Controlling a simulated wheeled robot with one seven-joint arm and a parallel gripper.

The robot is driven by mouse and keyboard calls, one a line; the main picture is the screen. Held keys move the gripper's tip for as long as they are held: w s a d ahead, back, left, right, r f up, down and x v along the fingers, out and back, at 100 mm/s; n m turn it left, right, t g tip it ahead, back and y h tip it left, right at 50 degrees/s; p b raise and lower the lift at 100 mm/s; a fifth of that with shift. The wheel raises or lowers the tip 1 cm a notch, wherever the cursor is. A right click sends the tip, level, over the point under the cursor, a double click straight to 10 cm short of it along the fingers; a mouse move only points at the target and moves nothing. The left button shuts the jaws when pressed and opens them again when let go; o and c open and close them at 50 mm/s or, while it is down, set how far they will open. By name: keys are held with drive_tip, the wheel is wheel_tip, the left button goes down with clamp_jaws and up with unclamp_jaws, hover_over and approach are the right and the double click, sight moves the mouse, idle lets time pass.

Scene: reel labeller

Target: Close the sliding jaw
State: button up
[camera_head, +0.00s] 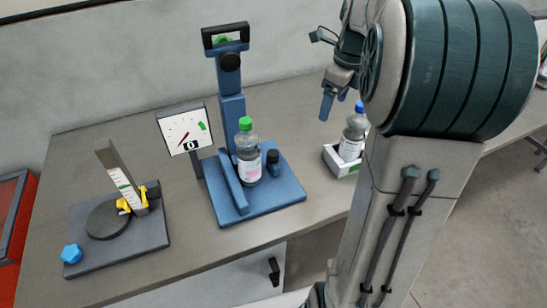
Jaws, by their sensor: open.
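The blue stand (285,190) is on the grey worktop. A long blue bar (234,187) lies left of the bottle. A short blue block with a black knob (273,157) is close to the bottle's right side and looks like the sliding jaw; I cannot tell whether they touch. My gripper (328,103) is open, above the worktop to the right of the stand and apart from it. One blue finger shows clearly; the other is hard to make out.
A dial panel (185,129) stands left of the column. A dark plate (150,242) with a disc, yellow clip and blue knob is at far left. A white tray (331,160) holds a blue-capped bottle (353,130) at right. Worktop in front of the stand is clear.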

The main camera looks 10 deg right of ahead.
sight(273, 161)
drive_tip(key=shift+f, duration=0.25)
drive_tip(key=c, duration=1)
drive_tip(key=n, duration=0.1)
drive_tip(key=f, duration=0.1)
drive_tip(key=f+n+y+b, duration=0.1)
drive_tip(key=shift+w+a+n, duration=0.3)
drive_tip(key=shift+w+a, duration=0.05)
clamp_jaws()
drive_tip(key=shift+w+a+f+n+g+y+b, duration=0.15)
drive_tip(key=shift+w+a+f+n+y, duration=0.3)
drive_tip(key=shift+a+f+n, duration=1.4)
drive_tip(key=shift+w+a+f+n+g+y+b, duration=0.1)
drive_tip(key=shift+w+a+f+n+y, duration=0.25)
drive_tip(key=shift+a+f, duration=1.65)
drive_tip(key=shift+w+a+f+n+g+y+b, duration=0.15)
drive_tip(key=shift+w+a+f+n+y, duration=0.6)
drive_tip(key=shift+f, duration=2.25)
